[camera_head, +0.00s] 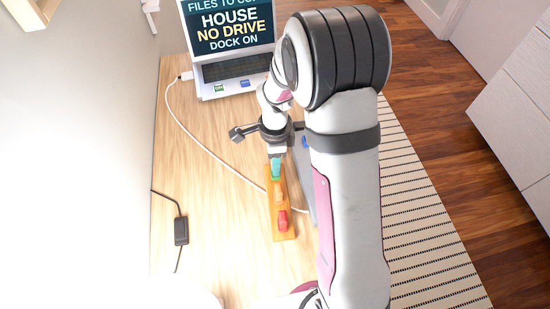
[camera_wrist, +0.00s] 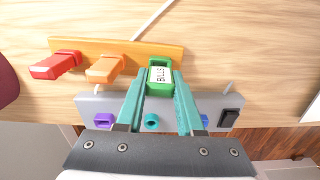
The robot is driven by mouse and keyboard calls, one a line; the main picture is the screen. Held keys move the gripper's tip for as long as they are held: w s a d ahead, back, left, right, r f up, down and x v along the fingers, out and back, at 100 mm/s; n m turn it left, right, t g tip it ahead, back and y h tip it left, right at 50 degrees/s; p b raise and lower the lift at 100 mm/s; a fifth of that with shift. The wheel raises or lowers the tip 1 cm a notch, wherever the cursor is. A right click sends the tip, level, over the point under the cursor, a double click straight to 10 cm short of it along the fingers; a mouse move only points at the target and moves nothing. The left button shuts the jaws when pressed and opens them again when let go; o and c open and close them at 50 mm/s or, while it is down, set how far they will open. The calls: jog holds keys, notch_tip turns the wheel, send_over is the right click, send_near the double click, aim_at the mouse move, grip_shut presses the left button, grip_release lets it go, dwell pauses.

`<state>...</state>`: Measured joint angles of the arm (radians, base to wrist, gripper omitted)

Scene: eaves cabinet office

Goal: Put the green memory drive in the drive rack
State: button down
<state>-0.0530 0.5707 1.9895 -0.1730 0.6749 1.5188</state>
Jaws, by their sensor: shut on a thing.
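The green memory drive (camera_wrist: 160,77), labelled BILLS, is between the teal fingertips of my gripper (camera_wrist: 160,88) in the wrist view. My gripper (camera_head: 276,170) is shut on it. The drive rack is a long orange-brown wooden block (camera_head: 284,237); it also shows in the wrist view (camera_wrist: 125,45). A red drive (camera_head: 282,220) and an orange drive (camera_head: 279,197) stand in the rack. The green drive is at the rack's far end, in line with them. Its lower end is hidden, so I cannot tell whether it is seated in a slot.
A grey dock (camera_wrist: 90,108) with purple, teal and blue ports and a black switch (camera_wrist: 229,117) lies beside the rack. A laptop (camera_head: 235,70) stands at the back, its screen reading NO DRIVE, DOCK ON. A white cable (camera_head: 215,158) crosses the table. A black adapter (camera_head: 181,231) lies left.

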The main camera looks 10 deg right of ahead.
jog(key=shift+f, duration=0.75)
jog(key=shift+c, duration=2.3)
grip_release()
notch_tip(320, 180, up, 16)
jog(key=shift+f, duration=0.15)
jog(key=s+a+r+n+y, duration=0.1)
jog(key=s+r+n, duration=0.1)
jog(key=s+n, duration=1.1)
jog(key=s, duration=1)
jog(key=shift+s+a+y, duration=0.3)
jog(key=shift+s+y, duration=0.1)
